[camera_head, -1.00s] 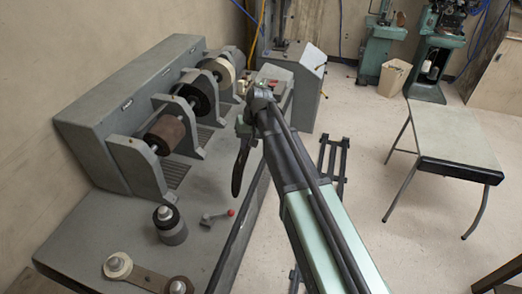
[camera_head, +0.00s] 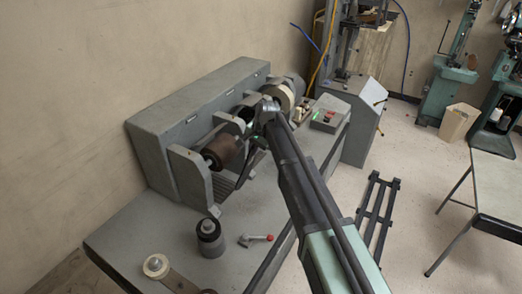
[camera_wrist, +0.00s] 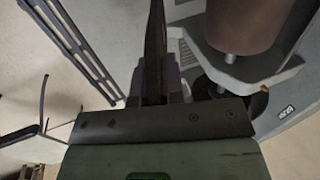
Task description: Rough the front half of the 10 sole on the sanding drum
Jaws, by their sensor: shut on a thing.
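The brown sanding drum (camera_head: 222,151) sits on the bench machine's shaft between grey brackets; in the wrist view the drum (camera_wrist: 245,22) is at the upper right. My gripper (camera_wrist: 156,90) is shut on the dark, thin sole (camera_wrist: 155,45), seen edge-on and extending away from the fingers. In the head view the sole (camera_head: 251,160) hangs just right of the drum, partly lost against my wrist. In the wrist view a gap shows between sole and drum. The size mark on the sole cannot be read.
A pale wheel (camera_head: 282,97) and a control box (camera_head: 328,113) are farther along.

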